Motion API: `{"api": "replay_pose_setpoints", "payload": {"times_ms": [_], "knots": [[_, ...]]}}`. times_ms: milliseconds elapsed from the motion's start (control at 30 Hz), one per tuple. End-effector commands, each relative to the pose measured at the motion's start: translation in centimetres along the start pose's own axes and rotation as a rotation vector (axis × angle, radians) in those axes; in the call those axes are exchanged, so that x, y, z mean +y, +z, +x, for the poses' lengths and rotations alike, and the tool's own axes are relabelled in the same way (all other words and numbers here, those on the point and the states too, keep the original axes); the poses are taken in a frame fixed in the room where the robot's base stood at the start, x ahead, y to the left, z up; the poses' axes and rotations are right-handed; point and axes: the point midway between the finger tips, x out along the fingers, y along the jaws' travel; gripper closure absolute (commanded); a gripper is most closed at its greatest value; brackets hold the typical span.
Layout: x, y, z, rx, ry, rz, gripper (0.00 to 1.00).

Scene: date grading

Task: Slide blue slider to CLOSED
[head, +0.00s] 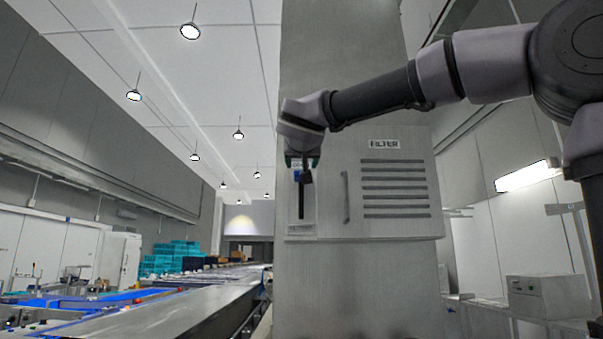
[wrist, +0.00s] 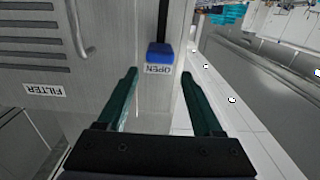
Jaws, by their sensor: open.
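The blue slider (wrist: 159,52) sits at the OPEN end of a dark vertical slot (head: 301,204) on the grey cabinet front. The OPEN label (wrist: 158,70) shows upside down beside it in the wrist view. In the head view a small label (head: 301,229) lies below the slot, too small to read. My gripper (wrist: 158,77) is open and empty. Its two dark green fingers point toward the slider, one on each side of its line, and I see no contact. In the head view my gripper (head: 302,164) is at the slot's top and mostly hides the slider.
A vertical handle (head: 346,197) and a vented panel marked FILTER (head: 384,144) are right of the slot; the handle also shows in the wrist view (wrist: 80,32). A conveyor (head: 190,305) runs at left, with teal crates (head: 170,256) farther back.

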Motion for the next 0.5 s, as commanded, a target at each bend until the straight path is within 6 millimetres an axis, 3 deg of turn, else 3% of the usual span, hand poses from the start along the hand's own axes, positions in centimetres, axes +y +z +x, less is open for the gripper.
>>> {"api": "replay_pose_setpoints", "payload": {"times_ms": [233, 500], "knots": [[0.0, 0.1, 4.9, -0.003, 0.001, -0.002, 0.32], [0.0, 0.1, 7.5, -0.001, 0.000, -0.001, 0.32]]}}
